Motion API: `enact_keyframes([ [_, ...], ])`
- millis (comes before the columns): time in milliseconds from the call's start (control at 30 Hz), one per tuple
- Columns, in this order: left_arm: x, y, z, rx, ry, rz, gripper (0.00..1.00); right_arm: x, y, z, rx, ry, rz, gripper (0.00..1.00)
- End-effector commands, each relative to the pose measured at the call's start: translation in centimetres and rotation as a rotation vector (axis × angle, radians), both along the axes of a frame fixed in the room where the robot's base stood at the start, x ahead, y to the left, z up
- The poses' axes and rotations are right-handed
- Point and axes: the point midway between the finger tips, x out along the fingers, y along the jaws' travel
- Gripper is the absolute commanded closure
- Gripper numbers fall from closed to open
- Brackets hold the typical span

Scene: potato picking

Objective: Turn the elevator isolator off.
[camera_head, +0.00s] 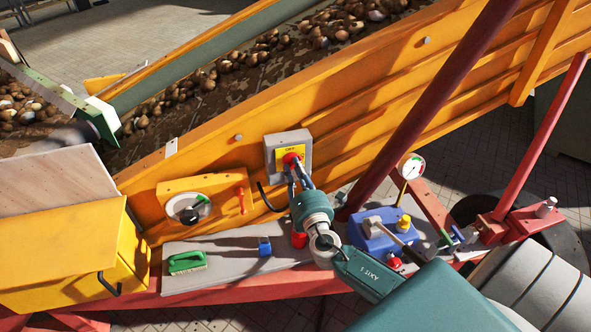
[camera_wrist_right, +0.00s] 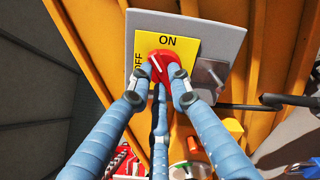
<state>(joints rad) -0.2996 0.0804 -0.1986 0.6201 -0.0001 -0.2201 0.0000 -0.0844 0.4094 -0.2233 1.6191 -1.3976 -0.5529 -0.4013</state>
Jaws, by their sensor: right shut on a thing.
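The isolator is a grey box (camera_head: 304,138) on the orange side of the elevator, with a yellow plate (camera_head: 283,151) and a red rotary knob (camera_head: 291,158). In the right wrist view the yellow plate (camera_wrist_right: 183,48) reads ON at the top and OFF at the left. My right gripper (camera_head: 295,170) is shut on the red knob (camera_wrist_right: 157,60), its blue fingers on both sides. A white mark on the knob slants toward the upper left, between the two words; its exact setting is partly hidden. My left gripper is not in view.
Below the isolator a grey shelf (camera_head: 222,262) carries a green brush (camera_head: 187,262), a blue-ended tool (camera_head: 264,246) and a blue box (camera_head: 378,236). A dark red post (camera_head: 425,95) rises right of my arm. A black hook (camera_head: 266,197) hangs close left of the gripper.

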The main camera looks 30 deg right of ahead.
Motion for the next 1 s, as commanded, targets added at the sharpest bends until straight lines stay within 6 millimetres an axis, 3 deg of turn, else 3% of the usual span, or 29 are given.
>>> enact_keyframes([
  [600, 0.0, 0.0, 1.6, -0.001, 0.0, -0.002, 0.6, 0.1, 0.3, -0.1, -0.553, 0.182, 0.001, 1.0],
  [1000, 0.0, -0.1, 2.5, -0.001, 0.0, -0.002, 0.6, 0.1, 0.4, -0.3, -0.81, 0.266, 0.002, 1.0],
])
